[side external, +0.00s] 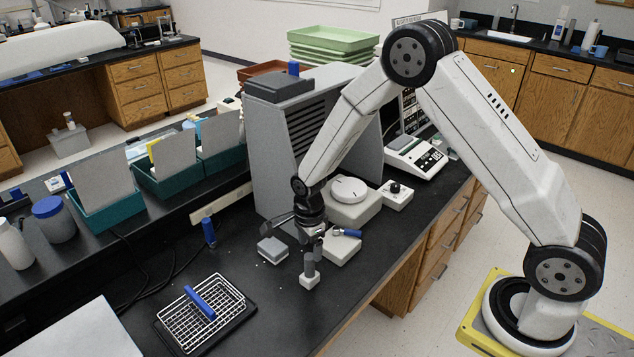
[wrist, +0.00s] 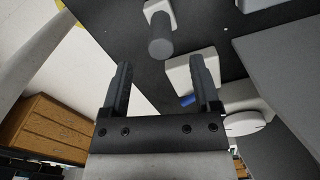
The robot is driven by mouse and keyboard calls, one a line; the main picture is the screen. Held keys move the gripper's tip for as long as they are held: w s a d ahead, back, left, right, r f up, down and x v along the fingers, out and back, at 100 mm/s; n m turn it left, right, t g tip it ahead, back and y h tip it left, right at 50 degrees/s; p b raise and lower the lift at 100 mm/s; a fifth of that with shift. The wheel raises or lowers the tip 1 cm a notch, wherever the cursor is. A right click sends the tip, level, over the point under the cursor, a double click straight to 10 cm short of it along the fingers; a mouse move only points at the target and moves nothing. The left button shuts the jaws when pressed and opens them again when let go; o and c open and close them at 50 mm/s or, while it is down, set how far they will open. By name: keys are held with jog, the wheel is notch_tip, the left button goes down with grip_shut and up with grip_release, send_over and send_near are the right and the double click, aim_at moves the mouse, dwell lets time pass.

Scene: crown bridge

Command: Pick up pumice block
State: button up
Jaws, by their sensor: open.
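A small grey block (side external: 272,250), which looks like the pumice block, lies flat on the black bench in front of the grey slatted housing. In the wrist view, a pale corner at the top edge (wrist: 249,4) seems to be the same block, mostly cut off. My gripper (side external: 313,232) hangs above the bench, to the right of the block and apart from it. In the wrist view my gripper (wrist: 164,78) has its two dark fingers well apart, with nothing held between them.
A white block with a grey upright handle (side external: 309,273) stands just below my gripper. A white block with a blue handle (side external: 343,248) sits to its right. The slatted housing (side external: 278,150) rises behind. A wire basket (side external: 202,313) is at front left. Bench between is clear.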

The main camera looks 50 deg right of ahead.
aim_at(310, 265)
jog(key=shift+f, duration=1.2)
jog(key=shift+f, duration=2.6)
grip_shut()
